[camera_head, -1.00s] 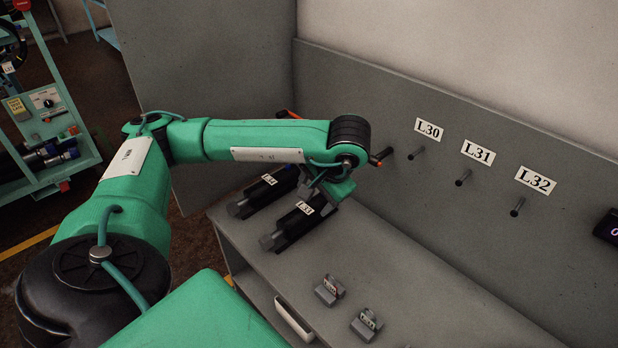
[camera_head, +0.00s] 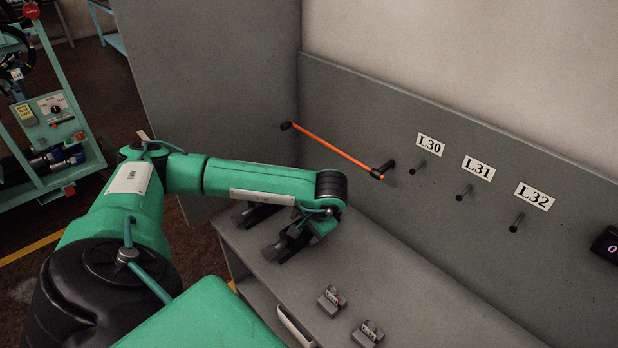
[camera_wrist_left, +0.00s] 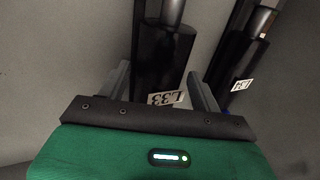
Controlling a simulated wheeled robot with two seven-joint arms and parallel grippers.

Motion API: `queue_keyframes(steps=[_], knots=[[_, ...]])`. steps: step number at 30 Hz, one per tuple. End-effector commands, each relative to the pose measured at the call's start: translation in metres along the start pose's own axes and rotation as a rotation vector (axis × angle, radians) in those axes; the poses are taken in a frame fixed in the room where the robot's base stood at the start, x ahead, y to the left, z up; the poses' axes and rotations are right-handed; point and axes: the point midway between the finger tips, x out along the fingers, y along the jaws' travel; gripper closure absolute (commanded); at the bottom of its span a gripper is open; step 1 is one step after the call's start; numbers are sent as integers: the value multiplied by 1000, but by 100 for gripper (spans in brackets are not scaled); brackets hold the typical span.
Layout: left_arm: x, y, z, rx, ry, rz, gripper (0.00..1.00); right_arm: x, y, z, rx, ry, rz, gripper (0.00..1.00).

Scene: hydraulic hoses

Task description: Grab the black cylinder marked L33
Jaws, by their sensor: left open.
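The black cylinder marked L33 (camera_head: 279,247) lies on the grey bench, its label hidden by my arm in the head view. In the left wrist view the cylinder (camera_wrist_left: 163,60) shows its white L33 label and a metal rod. My left gripper (camera_wrist_left: 160,88) is open, with one finger on each side of this cylinder near the label. A gap shows beside the left finger; contact at the right finger is unclear. In the head view the left gripper (camera_head: 300,232) is low over the cylinder, mostly hidden by the wrist. The right gripper is not in view.
A second black cylinder (camera_wrist_left: 236,60) lies close beside it, its label hard to read. An orange bar (camera_head: 335,150) sticks out from the back panel above. Pegs under labels L30, L31 (camera_head: 478,168) and L32 line the panel. Two small grey holders (camera_head: 331,301) stand on the front bench.

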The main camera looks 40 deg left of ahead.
Motion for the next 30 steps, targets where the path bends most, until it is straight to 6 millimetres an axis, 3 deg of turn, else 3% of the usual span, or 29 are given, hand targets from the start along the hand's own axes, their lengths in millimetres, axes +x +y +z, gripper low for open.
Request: queue_keyframes(steps=[10, 20, 30], knots=[[9, 0, 0, 1, 1, 0, 37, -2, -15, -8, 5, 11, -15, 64], [9, 0, 0, 1, 1, 0, 100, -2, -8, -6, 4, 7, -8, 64], [5, -2, -2, -2, 6, -1, 100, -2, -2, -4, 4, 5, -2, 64]])
